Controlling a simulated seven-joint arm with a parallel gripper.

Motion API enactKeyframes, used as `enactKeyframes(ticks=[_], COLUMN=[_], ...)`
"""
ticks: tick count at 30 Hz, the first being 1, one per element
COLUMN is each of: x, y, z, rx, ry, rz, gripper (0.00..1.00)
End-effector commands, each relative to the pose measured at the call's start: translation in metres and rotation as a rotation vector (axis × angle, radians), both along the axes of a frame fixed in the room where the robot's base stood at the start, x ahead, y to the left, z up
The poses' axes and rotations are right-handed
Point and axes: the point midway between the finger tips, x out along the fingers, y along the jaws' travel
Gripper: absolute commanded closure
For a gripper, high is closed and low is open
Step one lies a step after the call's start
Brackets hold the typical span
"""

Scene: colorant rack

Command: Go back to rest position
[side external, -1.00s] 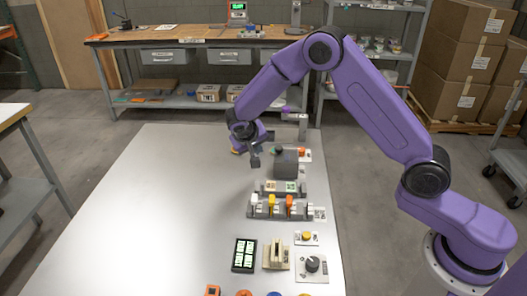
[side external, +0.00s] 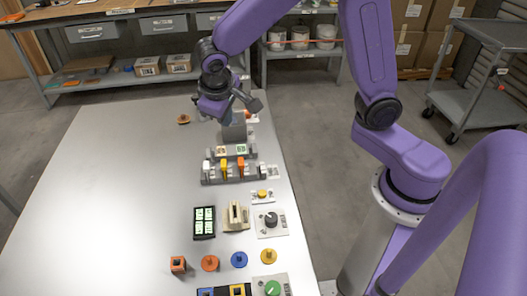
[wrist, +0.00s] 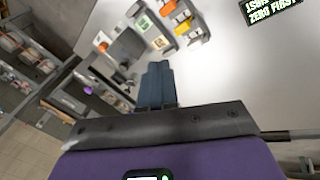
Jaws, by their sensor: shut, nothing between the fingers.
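My purple arm reaches over the white table (side external: 110,190) from the right. My gripper (side external: 230,114) hangs near the far end of the table, above and close to the grey block (side external: 236,130) in the side external view. In the wrist view my gripper's dark blue fingers (wrist: 159,66) are together with nothing between them. Beyond them, blurred, lies the rack (wrist: 180,27) with white, yellow and orange pieces. The same rack (side external: 207,178) stands upright on the table in the side external view. The gap between my gripper and the block cannot be told exactly.
Nearer lie a black panel with green displays (side external: 204,222), a beige holder (side external: 236,217), a black knob (side external: 271,219) and several coloured discs. A brown disc (side external: 184,119) lies at the far end. The table's left half is clear. A workbench (side external: 110,12) stands behind.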

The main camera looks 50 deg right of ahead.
Motion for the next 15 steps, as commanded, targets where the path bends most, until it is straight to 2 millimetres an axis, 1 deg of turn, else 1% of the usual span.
enactKeyframes(ticks=[1, 8, 9, 11, 12, 15], x=[-0.018, -0.098, -0.112, -0.133, -0.148, -0.182], y=[-0.001, -0.01, -0.013, -0.017, -0.02, -0.03], z=[0.005, 0.017, 0.019, 0.021, 0.021, 0.023], rx=[0.015, 0.075, 0.086, 0.103, 0.115, 0.144], ry=[0.023, 0.139, 0.158, 0.186, 0.204, 0.247], rz=[0.055, 0.309, 0.355, 0.425, 0.471, 0.587], gripper=[1.0, 1.0, 1.0, 1.0, 1.0, 1.0])
